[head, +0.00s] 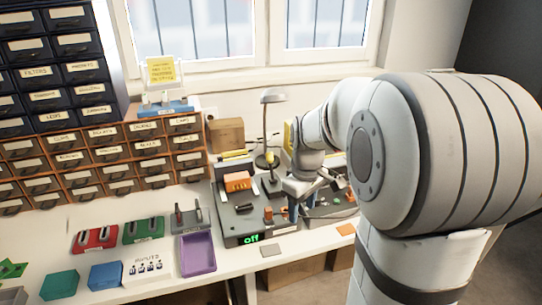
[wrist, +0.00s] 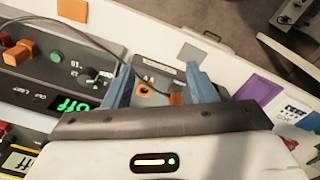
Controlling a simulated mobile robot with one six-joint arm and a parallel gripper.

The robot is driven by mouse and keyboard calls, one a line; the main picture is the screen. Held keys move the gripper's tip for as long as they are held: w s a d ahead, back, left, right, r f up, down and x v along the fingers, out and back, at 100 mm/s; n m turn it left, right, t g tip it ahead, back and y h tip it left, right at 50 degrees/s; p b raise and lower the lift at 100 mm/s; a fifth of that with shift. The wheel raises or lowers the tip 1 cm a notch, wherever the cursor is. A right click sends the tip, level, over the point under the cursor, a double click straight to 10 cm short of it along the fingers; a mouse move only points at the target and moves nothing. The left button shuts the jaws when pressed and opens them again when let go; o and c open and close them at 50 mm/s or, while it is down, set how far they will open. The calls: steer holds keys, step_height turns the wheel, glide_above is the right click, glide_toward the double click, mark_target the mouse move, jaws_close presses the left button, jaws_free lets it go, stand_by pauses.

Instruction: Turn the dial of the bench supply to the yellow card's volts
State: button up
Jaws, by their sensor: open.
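The yellow card (head: 161,70) stands upright on a holder at the back; its writing is too small to read. A grey bench unit (head: 232,227) in the head view has a green display (head: 251,238) reading "off". The wrist view shows a green "off" display (wrist: 72,104) on a panel left of my gripper; I cannot tell if it is the same display. In the head view, my gripper (head: 300,209) is partly hidden by my arm.
A purple tray (head: 197,254) and red (head: 95,239) and green (head: 143,230) blocks with dark posts lie to the left. A desk lamp (head: 272,97) stands behind the units. A grey card (head: 271,250) lies at the front edge. A dark cable (wrist: 120,57) crosses the wrist view.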

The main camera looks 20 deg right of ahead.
steer(key=w+d+n+p, duration=0.1)
steer(key=w+d+n, duration=0.1)
steer(key=w+d, duration=0.1)
steer(key=w+d+n+p, duration=0.1)
steer(key=w+d+p, duration=0.1)
steer(key=w, duration=0.3)
steer(key=w+d+n+g+p, duration=0.1)
steer(key=w+d+n+p, duration=0.1)
steer(key=d, duration=0.3)
steer(key=shift+w+n, duration=0.3)
steer(key=shift+w, duration=0.6)
steer(key=shift+w+f, duration=0.1)
steer(key=shift+f, duration=0.25)
steer(key=f, duration=0.7)
steer(key=shift+s+f, duration=0.15)
steer(key=shift+s, duration=0.05)
